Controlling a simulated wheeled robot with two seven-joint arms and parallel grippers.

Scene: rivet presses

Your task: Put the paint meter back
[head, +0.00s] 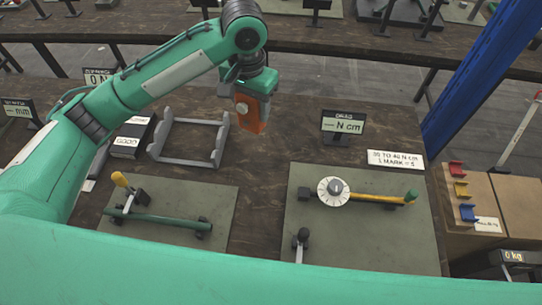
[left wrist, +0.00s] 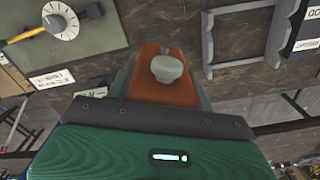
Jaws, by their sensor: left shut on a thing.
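My left gripper (head: 250,103) is shut on an orange block with a pale round knob, which I take to be the paint meter (head: 256,124). It is held above the brown bench, right of an empty grey open frame (head: 188,162). In the left wrist view the orange meter (left wrist: 150,88) sits between the grey fingers, with its knob facing the camera. The grey frame (left wrist: 236,63) also shows there, to the right of the meter and apart from it. I cannot tell whether the frame is the meter's place. My right gripper is not in view.
A dark "GOOD" block (head: 130,140) lies left of the frame. An "N cm" display (head: 342,125) stands to the right. Two green mats (head: 385,245) (head: 175,245) carry lever fixtures nearer me. A blue post (head: 480,75) rises at the right.

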